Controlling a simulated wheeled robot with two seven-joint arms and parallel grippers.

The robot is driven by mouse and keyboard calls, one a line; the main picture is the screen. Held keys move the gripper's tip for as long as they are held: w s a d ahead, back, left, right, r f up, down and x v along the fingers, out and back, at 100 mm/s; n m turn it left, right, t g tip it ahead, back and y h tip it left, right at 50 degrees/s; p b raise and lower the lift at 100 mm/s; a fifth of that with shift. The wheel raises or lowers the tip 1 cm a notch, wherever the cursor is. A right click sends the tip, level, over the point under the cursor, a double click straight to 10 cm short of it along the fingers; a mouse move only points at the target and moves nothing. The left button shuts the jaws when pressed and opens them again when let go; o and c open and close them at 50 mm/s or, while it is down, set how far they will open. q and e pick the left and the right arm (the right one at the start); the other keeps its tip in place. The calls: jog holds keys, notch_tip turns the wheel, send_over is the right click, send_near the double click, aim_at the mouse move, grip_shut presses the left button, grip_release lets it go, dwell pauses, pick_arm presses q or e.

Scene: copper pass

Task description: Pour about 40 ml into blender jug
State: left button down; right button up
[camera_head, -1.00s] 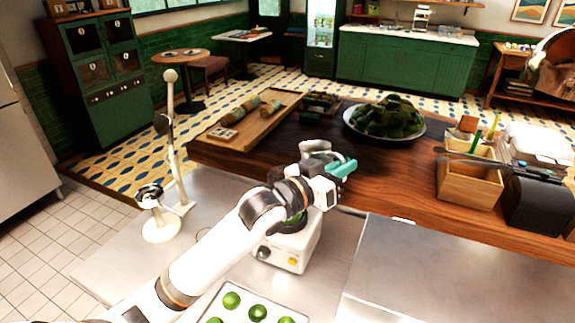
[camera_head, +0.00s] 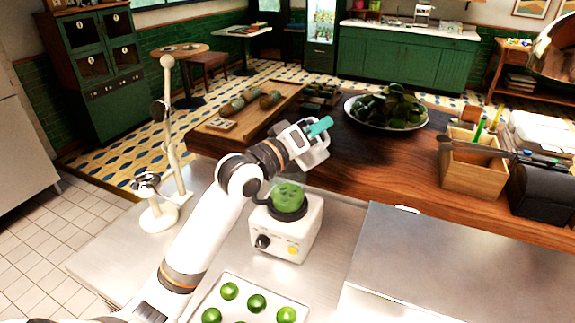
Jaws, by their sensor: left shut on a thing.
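The blender jug (camera_head: 289,197) is clear with green contents and stands upright on its white base (camera_head: 285,236), which has a black knob and a yellow button. My left gripper (camera_head: 312,136) is above and slightly right of the jug, near the edge of the wooden counter. It is shut on a small grey cup (camera_head: 319,153), which is mostly hidden by the gripper and looks tilted. A teal part shows at the gripper's tip. I cannot see any liquid stream. My right gripper is not in view.
A tray (camera_head: 222,284) of green limes lies in front of the blender. A white stand (camera_head: 160,216) is at left. Behind are a wooden board (camera_head: 262,115), a bowl of green produce (camera_head: 352,112) and a wooden utensil box (camera_head: 470,177). The steel top at right (camera_head: 450,270) is clear.

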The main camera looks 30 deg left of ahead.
pick_arm(q)
jog(key=shift+a+n, duration=0.25)
jog(key=shift+n, duration=0.25)
jog(key=shift+w+a+f+n+t+y+b, duration=0.1)
jog(key=shift+a+n+t+y+b, duration=0.2)
jog(key=shift+n, duration=0.35)
jog(key=shift+w+a+f+n+t+y+b, duration=0.1)
jog(key=shift+a+n+b, duration=0.25)
jog(key=shift+n, duration=0.3)
jog(key=shift+s+d+r, duration=0.1)
jog(key=shift+s+d+r, duration=0.1)
jog(key=shift+s+d, duration=0.1)
jog(key=shift+s, duration=0.05)
jog(key=shift+s+d+n, duration=0.15)
jog(key=shift+d+n, duration=0.25)
jog(key=shift+d, duration=0.05)
jog(key=shift+r, duration=0.1)
jog(key=shift+d, duration=0.2)
jog(key=shift+r+n, duration=0.2)
jog(key=shift+n, duration=0.2)
dwell(0.5)
jog(key=shift+f, duration=0.1)
